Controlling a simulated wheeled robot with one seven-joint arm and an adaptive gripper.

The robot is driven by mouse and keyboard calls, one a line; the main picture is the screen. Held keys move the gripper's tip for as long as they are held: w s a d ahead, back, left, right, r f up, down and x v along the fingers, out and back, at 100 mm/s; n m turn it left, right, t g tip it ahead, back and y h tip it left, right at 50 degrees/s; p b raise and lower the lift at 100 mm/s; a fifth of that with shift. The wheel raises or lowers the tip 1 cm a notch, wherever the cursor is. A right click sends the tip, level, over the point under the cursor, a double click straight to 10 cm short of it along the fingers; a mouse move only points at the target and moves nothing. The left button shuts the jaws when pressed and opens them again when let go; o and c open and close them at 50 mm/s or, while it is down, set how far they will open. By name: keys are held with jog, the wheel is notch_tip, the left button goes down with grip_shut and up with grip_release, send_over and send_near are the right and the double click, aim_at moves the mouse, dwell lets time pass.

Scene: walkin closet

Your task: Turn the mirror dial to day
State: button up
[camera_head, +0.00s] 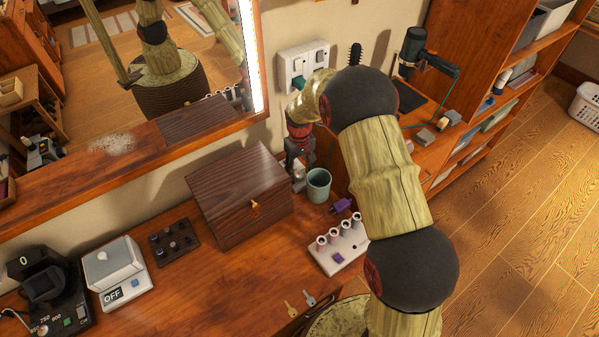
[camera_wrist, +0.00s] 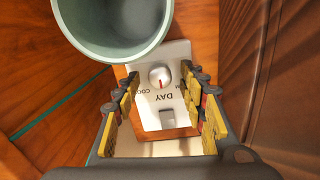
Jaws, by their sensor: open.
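The mirror dial (camera_wrist: 160,77) is a small round white knob on a white panel (camera_wrist: 182,52) in the wrist view. Its red mark points down in the picture, towards the word DAY; COOL is printed to the left, and another label at the right is mostly hidden. A grey rocker switch (camera_wrist: 167,118) sits below the word. My gripper (camera_wrist: 160,86) is open, with its fingers on either side of the panel and the knob between them, apparently untouched. In the head view my gripper (camera_head: 298,160) points down behind the cup; the dial cannot be made out there.
A grey-green cup (camera_head: 319,186) stands close beside my gripper and fills the wrist view's top (camera_wrist: 112,52). A dark wooden box (camera_head: 238,195) stands to the left. A purple plug (camera_head: 341,205) and a white holder with several rollers (camera_head: 340,248) lie nearby.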

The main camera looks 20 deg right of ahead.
aim_at(300, 174)
notch_tip(300, 174, up, 12)
jog(key=shift+f, duration=0.2)
dwell(0.6)
